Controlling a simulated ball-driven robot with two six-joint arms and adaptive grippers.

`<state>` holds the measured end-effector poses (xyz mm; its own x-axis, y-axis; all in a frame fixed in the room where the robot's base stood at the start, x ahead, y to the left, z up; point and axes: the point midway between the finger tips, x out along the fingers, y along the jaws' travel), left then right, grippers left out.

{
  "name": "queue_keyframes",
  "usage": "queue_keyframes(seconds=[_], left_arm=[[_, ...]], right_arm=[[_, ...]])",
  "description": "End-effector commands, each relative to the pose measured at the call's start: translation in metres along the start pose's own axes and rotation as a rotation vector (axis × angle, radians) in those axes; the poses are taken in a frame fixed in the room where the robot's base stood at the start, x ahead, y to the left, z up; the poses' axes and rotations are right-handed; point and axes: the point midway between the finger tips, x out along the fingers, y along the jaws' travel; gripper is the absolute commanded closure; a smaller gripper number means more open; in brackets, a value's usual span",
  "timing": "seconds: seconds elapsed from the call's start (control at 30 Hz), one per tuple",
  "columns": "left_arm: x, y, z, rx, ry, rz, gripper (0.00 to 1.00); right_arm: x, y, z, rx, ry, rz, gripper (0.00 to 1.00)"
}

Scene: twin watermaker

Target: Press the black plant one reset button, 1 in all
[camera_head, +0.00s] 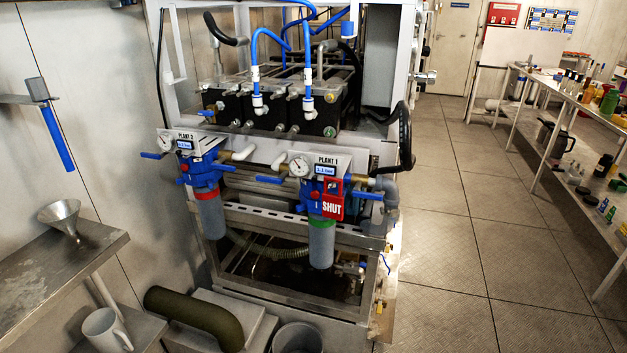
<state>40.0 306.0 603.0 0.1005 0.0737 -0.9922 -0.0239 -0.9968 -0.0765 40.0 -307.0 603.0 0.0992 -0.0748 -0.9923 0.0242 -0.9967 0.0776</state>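The plant 1 unit stands on the front of the watermaker frame, under a white label plate (328,161) reading "PLANT 1". It has a round gauge (299,166), a small blue-lit display (325,170) and a blue filter head with a grey, green-banded canister (321,243) below. A red "SHUT" tag (332,207) hangs on its front, with a small red part beside it. I cannot make out a black reset button; it is too small or hidden. Neither of my grippers is in view.
A similar plant 2 unit (208,212) with a red-banded canister stands to the left. Blue valve levers stick out around both units. A steel shelf (40,270) with a funnel (62,217) and a mug (105,329) are front left. The floor (450,235) to the right is clear.

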Motion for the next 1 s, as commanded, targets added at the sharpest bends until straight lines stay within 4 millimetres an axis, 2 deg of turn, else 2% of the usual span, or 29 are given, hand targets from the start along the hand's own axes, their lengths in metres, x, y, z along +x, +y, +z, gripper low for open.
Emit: queue_keyframes(seconds=[0.03,0.13,1.0], left_arm=[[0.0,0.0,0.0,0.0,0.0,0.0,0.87],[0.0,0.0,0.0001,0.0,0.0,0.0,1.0],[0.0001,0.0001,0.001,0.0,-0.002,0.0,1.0]], right_arm=[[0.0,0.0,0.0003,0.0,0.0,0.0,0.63],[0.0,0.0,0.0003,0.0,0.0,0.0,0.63],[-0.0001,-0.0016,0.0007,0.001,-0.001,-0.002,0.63]])
